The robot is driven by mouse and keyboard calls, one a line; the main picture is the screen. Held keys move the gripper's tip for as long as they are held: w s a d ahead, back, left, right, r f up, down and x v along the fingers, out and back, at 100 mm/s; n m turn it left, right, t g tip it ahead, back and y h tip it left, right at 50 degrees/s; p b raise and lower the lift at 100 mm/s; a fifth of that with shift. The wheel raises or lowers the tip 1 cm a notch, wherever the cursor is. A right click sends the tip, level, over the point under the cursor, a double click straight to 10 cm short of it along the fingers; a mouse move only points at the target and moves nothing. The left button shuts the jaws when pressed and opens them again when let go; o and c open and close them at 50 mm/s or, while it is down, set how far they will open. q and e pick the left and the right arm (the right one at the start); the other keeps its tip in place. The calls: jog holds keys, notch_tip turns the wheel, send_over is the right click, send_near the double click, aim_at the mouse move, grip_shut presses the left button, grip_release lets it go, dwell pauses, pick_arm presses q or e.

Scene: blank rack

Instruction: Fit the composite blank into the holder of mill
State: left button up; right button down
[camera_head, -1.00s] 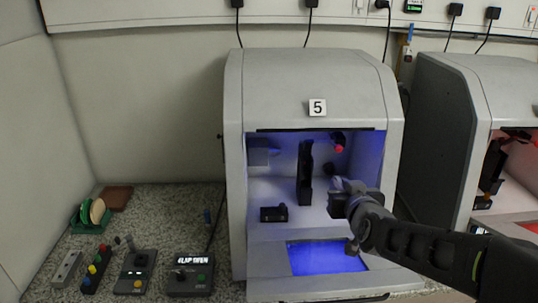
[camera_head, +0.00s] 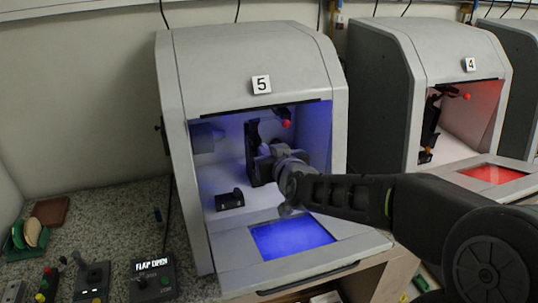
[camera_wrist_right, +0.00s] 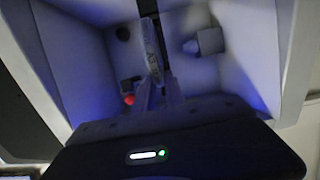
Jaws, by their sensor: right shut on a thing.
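The mill marked 5 (camera_head: 245,60) stands with its front open. Its holder, a dark upright piece (camera_head: 252,152), is inside and also shows at the top of the right wrist view (camera_wrist_right: 148,7). My right gripper (camera_head: 266,152) reaches inside, close to the holder. In the right wrist view its fingers (camera_wrist_right: 158,92) are shut on a thin pale blank (camera_wrist_right: 152,50), seen nearly edge-on, its far end by the dark holder. I cannot tell whether the blank touches the holder or sits in it. My left gripper is not in view.
A grey spindle (camera_head: 207,134), a red ball (camera_head: 286,124) and a small black block (camera_head: 230,200) are inside the mill. A green rack with discs (camera_head: 28,236) and control boxes (camera_head: 152,279) stand at left. Mill 4 (camera_head: 430,70) is at right.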

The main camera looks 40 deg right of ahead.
jog(key=shift+b+x, duration=0.3)
jog(key=shift+x, duration=2.15)
jog(key=shift+b+x, duration=0.35)
jog(key=shift+x, duration=1.7)
jog(key=c, duration=1.3)
grip_release()
jog(key=shift+f, duration=0.1)
jog(key=shift+s, duration=0.1)
jog(key=b+v, duration=0.1)
jog(key=v, duration=0.5)
jog(key=shift+s+a, duration=0.1)
jog(key=shift+s, duration=0.15)
jog(key=shift+s+a+r, duration=0.2)
jog(key=shift+s+r, duration=0.15)
jog(key=shift+s, duration=0.2)
